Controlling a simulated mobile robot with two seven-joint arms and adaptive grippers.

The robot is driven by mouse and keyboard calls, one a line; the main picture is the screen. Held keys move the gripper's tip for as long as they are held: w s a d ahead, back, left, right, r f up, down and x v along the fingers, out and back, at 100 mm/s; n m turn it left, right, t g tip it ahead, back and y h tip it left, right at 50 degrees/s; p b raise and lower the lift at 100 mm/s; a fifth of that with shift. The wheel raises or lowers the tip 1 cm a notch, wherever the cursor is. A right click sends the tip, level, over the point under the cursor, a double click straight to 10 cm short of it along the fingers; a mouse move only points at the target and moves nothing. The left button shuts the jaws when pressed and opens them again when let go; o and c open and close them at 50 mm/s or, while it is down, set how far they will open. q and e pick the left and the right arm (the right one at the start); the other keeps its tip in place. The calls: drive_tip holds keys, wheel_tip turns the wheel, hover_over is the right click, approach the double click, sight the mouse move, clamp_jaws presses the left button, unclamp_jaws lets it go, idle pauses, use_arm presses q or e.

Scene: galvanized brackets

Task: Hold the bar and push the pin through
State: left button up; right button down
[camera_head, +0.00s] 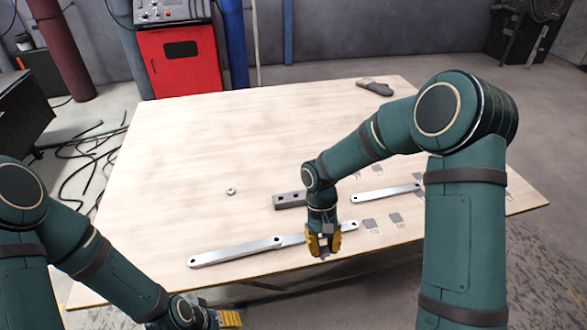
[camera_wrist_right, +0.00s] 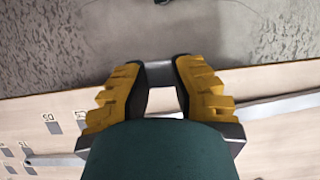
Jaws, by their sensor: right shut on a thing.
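A long galvanized bar (camera_head: 235,252) lies at the front of the table. Its right end overlaps a second flat bar (camera_head: 348,226) that runs on behind my right gripper. My right gripper (camera_head: 323,252) points down near the front edge, in front of the second bar. In the right wrist view its yellow fingers (camera_wrist_right: 160,80) are shut on a small grey piece, apparently the pin (camera_wrist_right: 160,72), mostly hidden by the fingers. My left gripper (camera_head: 228,319) is at the bottom edge, in front of the table; its fingers are only partly seen.
A dark block with holes (camera_head: 287,201) lies behind the right gripper. A small nut or ring (camera_head: 231,191) lies to its left. Another bar (camera_head: 385,194) and grey labelled patches (camera_head: 396,218) lie to the right. Gloves (camera_head: 375,87) lie at the back. The table's back left is clear.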

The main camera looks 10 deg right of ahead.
drive_tip(key=w+a+m+t+y, duration=0.1)
drive_tip(key=w+a+m+y, duration=0.2)
drive_tip(key=w+a+m, duration=0.8)
drive_tip(key=shift+w+d+f+n, duration=0.2)
drive_tip(key=shift+f+n, duration=0.15)
drive_tip(key=shift+f, duration=0.4)
drive_tip(key=shift+w+d+f+n, duration=0.15)
drive_tip(key=shift+d+f+n, duration=0.15)
drive_tip(key=shift+f, duration=0.4)
drive_tip(key=shift+w+d+f+n, duration=0.15)
drive_tip(key=shift+f+n, duration=0.2)
drive_tip(key=shift+f, duration=0.4)
